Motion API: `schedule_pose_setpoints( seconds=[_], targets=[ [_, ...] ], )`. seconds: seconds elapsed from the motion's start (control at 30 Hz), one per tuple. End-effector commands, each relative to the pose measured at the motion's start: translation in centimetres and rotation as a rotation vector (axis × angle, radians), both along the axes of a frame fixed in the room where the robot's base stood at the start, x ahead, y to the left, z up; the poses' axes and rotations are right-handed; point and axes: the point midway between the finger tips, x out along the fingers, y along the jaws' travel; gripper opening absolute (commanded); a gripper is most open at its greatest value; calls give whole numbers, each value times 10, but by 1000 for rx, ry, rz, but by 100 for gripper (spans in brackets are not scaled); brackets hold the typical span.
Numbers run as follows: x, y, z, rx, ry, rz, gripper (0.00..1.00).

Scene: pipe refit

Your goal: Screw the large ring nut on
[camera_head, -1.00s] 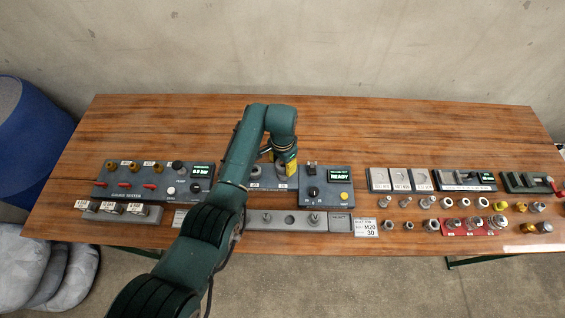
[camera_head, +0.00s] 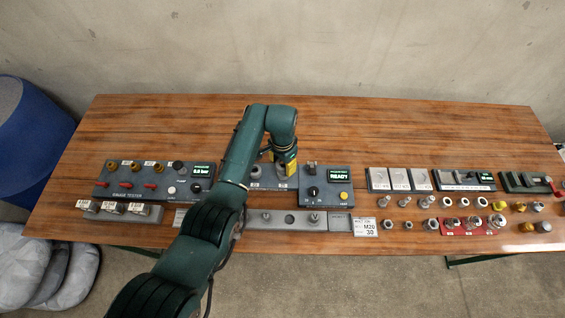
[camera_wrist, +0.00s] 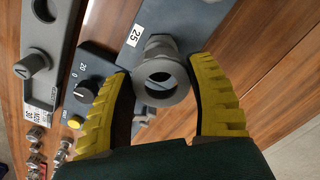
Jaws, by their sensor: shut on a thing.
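The large grey ring nut (camera_wrist: 176,95) shows between my yellow fingertips in the wrist view, with an open bore facing the camera. It sits at a grey fitting (camera_wrist: 160,44) beside the label 25; how far it is threaded I cannot tell. My gripper (camera_wrist: 160,78) is shut on the nut. In the head view my gripper (camera_head: 287,160) points down at the fixture plate (camera_head: 268,183) in the middle of the bench, where the fingers hide most of the nut.
A control box (camera_head: 325,190) with a dial, a yellow button and a READY display stands just right of my gripper. A grey holder strip (camera_head: 300,220) lies in front. The gauge tester (camera_head: 140,190) is at left. Loose fittings (camera_head: 470,222) fill the bench's right side.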

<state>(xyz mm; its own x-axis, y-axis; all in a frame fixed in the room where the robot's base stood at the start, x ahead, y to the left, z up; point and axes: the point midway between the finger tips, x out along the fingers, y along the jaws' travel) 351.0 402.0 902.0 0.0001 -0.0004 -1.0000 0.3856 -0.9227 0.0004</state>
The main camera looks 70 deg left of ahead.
Motion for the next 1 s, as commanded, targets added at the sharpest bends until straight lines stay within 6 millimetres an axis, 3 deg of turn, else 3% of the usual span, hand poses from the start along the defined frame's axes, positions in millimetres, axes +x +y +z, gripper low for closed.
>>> schedule_pose_setpoints(
  seconds=[1.0],
  targets=[
    [0, 0, -8, 1, -1, 0, 34]
  ],
)
